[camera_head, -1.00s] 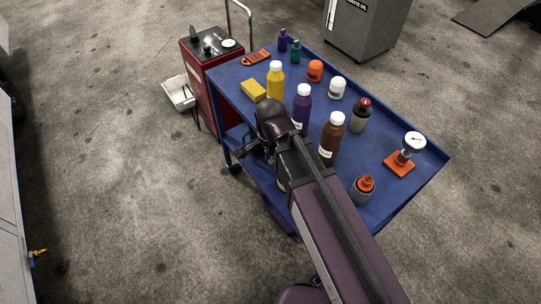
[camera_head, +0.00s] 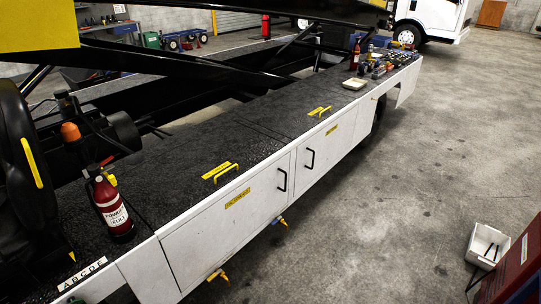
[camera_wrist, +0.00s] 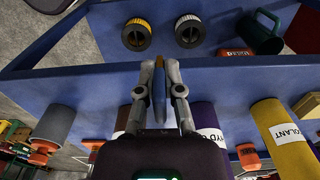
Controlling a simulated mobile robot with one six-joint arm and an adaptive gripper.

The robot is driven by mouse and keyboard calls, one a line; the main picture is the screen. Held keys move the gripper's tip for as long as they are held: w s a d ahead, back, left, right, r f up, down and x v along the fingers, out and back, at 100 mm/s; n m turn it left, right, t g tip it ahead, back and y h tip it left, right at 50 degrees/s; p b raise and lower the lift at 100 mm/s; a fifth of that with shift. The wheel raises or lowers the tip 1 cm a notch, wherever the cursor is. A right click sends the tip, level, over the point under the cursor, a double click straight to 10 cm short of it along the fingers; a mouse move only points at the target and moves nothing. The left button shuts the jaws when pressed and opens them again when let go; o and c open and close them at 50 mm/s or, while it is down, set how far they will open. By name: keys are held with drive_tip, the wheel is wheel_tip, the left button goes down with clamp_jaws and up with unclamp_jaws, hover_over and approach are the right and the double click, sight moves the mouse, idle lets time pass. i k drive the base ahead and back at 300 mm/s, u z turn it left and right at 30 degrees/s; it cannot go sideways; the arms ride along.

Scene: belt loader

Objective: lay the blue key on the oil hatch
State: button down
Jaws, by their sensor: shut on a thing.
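In the wrist view my gripper (camera_wrist: 159,70) is shut on a slim blue thing with a brassy tip, which I take to be the blue key (camera_wrist: 158,95). It is held between the fingers, near the edge of a blue cart (camera_wrist: 85,85). In the head view the belt loader's dark deck carries two yellow handles with small labels, a nearer one (camera_head: 220,172) and a farther one (camera_head: 319,111). Yellow labels also sit on the white side below. The lettering is too small to tell which is the oil hatch. My gripper is outside the head view.
A red fire extinguisher (camera_head: 113,208) stands at the deck's near end. A white tray (camera_head: 354,83) and several small items lie at its far end. Bottles, including a yellow one (camera_wrist: 285,135), and two filters (camera_wrist: 136,35) are close around my gripper.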

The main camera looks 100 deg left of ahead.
sight(163, 187)
drive_tip(key=z, duration=0.2)
drive_tip(key=k, duration=0.5)
drive_tip(key=u, duration=3.15)
